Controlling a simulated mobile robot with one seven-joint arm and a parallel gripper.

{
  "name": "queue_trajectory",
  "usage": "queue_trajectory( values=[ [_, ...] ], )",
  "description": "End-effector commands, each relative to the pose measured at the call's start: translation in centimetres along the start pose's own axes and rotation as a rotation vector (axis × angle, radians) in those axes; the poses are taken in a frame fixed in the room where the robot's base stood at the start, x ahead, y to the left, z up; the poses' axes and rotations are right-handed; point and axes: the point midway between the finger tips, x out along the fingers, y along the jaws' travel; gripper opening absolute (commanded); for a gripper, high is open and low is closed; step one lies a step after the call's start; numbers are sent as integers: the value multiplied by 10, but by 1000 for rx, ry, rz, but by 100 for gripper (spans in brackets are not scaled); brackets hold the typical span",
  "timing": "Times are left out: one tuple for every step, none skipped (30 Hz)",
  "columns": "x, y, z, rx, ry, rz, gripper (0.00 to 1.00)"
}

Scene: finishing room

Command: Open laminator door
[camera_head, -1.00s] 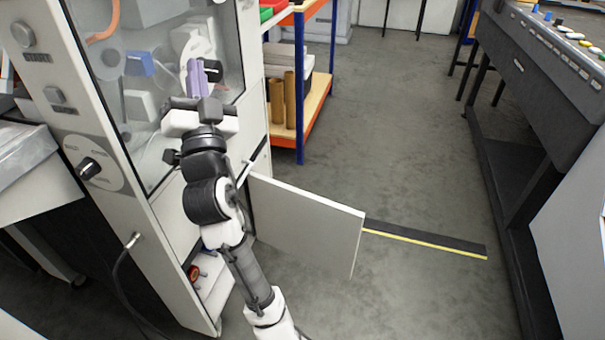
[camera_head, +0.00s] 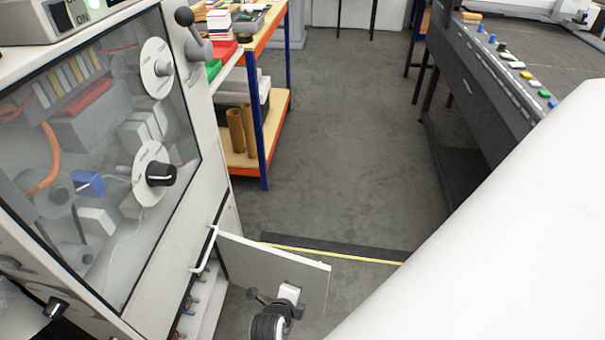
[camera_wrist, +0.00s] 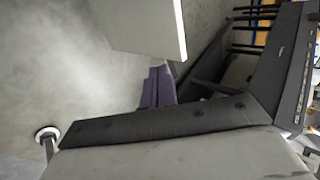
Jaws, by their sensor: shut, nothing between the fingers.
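The laminator (camera_head: 150,262) is the tall pale machine with a glazed front at the left of the head view. Its low white door (camera_head: 245,262) stands swung out to the right, and the compartment behind it shows red parts. A white bar handle (camera_head: 205,250) is by the door's machine-side edge. My gripper (camera_wrist: 157,88) shows its purple fingers close together and empty in the wrist view. In the head view my wrist overlaps the lower part of the door, and the fingers are hidden. A white panel (camera_wrist: 150,25), likely the door, is above the fingers; contact cannot be told.
A shelf unit with blue posts (camera_head: 265,130) holds brown tubes (camera_head: 237,130) behind the laminator. A dark bench (camera_head: 450,90) stands at the right. Grey floor (camera_head: 340,150) between them is clear. A large white shape close to the camera hides the lower right.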

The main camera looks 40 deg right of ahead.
Motion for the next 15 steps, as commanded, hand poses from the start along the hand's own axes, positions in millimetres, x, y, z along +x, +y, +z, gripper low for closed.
queue_trajectory(
  values=[
    [4,-1,0,-2,-1,-3,0],
    [7,-2,1,-3,-1,-3,0],
    [12,-2,1,-3,-1,-3,0],
    [16,-3,1,-3,-2,-5,0],
    [20,-3,1,-4,-2,-5,0],
    [27,-3,1,-4,-1,-4,0],
    [33,-4,1,-4,-1,-5,0],
    [39,-3,1,-4,-1,-5,0],
    [47,-4,1,-5,-1,-5,0],
    [52,-4,1,-5,-1,-5,0],
    [58,-4,1,-6,-1,-6,0],
    [66,-4,1,-7,-2,-6,0],
    [72,-4,1,-7,-2,-5,0],
    [77,-5,1,-7,-2,-7,0],
    [84,-4,1,-6,-2,-6,0]
  ],
)
